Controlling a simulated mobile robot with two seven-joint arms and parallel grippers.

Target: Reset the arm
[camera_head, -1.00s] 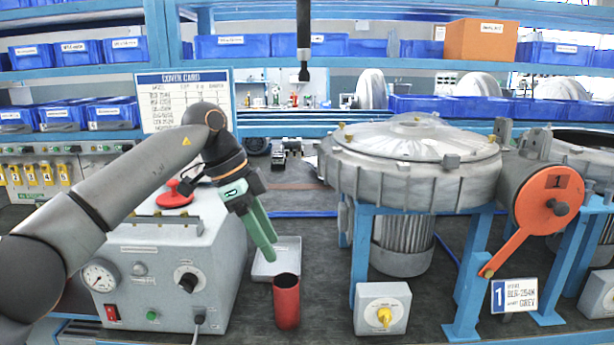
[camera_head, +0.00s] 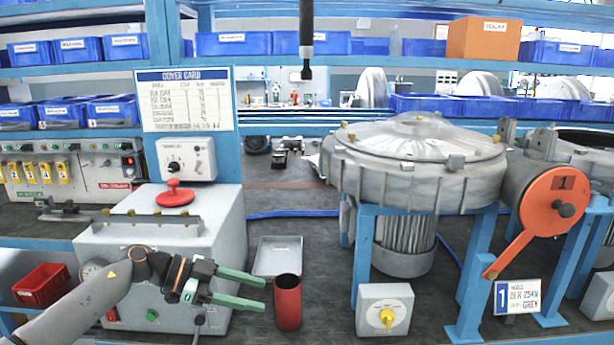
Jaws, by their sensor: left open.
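My left gripper (camera_head: 262,293) has green fingers that stand apart with nothing between them. It is low in front of the grey control box (camera_head: 224,235), pointing right. Its fingertips are just left of a red open cylinder (camera_head: 288,302) on the bench; I cannot tell whether they touch it. My right gripper is not in view.
A grey tray (camera_head: 278,257) lies behind the red cylinder. A grey blower (camera_head: 412,170) on blue legs stands right, with an orange lever disc (camera_head: 551,200) and a yellow-knobbed box (camera_head: 384,310). A red bin (camera_head: 41,286) is at the left. Blue shelves span the back.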

